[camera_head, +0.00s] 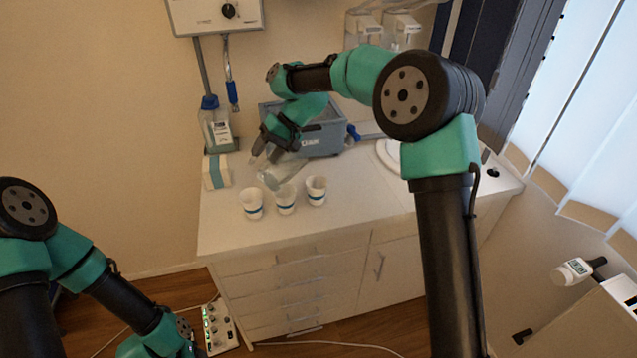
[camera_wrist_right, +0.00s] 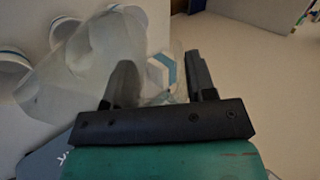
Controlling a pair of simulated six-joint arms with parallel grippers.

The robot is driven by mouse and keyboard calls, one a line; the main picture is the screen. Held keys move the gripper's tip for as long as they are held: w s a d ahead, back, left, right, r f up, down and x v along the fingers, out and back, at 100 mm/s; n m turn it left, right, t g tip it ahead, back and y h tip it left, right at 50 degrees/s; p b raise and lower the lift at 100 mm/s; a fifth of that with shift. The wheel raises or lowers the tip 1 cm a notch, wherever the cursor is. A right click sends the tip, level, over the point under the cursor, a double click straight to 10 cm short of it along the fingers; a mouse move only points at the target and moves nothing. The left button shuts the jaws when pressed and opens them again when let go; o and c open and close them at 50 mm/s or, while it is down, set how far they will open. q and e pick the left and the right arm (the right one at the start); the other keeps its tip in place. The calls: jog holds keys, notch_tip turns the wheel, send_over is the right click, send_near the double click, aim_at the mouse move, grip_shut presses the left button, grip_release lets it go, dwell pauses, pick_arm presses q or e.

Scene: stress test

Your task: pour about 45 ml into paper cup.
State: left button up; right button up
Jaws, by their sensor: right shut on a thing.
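Three white paper cups with blue bands stand in a row on the white counter: the left cup (camera_head: 252,204), the middle cup (camera_head: 286,199) and the right cup (camera_head: 316,190). My right gripper (camera_head: 266,151) is shut on a clear vessel (camera_head: 284,174), held tilted just behind and above the cups. In the right wrist view the clear vessel (camera_wrist_right: 75,75) passes between the fingers of the right gripper (camera_wrist_right: 160,82) and extends to the upper left, toward the cups. Its liquid level cannot be made out. My left gripper is out of view; only its arm shows.
A grey bin (camera_head: 318,143) stands behind the gripper. A labelled bottle (camera_head: 217,128) and a white-and-blue box (camera_head: 216,172) stand at the counter's left. A round white plate (camera_head: 390,155) lies right of the bin. The counter front is clear.

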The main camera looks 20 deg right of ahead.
jog(key=shift+w+d+r+y, duration=0.15)
jog(key=shift+d+y, duration=0.65)
jog(key=shift+y, duration=0.4)
jog(key=shift+d+y, duration=0.3)
jog(key=shift+y, duration=0.1)
jog(key=shift+d+f+y, duration=0.25)
jog(key=shift+d+y, duration=0.85)
jog(key=shift+y, duration=0.1)
dwell(0.5)
jog(key=shift+a+r+h, duration=0.15)
jog(key=shift+a+h, duration=0.35)
jog(key=shift+a, duration=0.05)
jog(key=shift+a+r+h, duration=0.15)
jog(key=shift+a+h, duration=0.9)
jog(key=shift+h, duration=0.25)
jog(key=shift+a, duration=0.1)
jog(key=shift+a+f+h, duration=0.1)
jog(key=shift+a+h, duration=0.35)
jog(key=shift+h, duration=0.45)
jog(key=shift+f, duration=0.1)
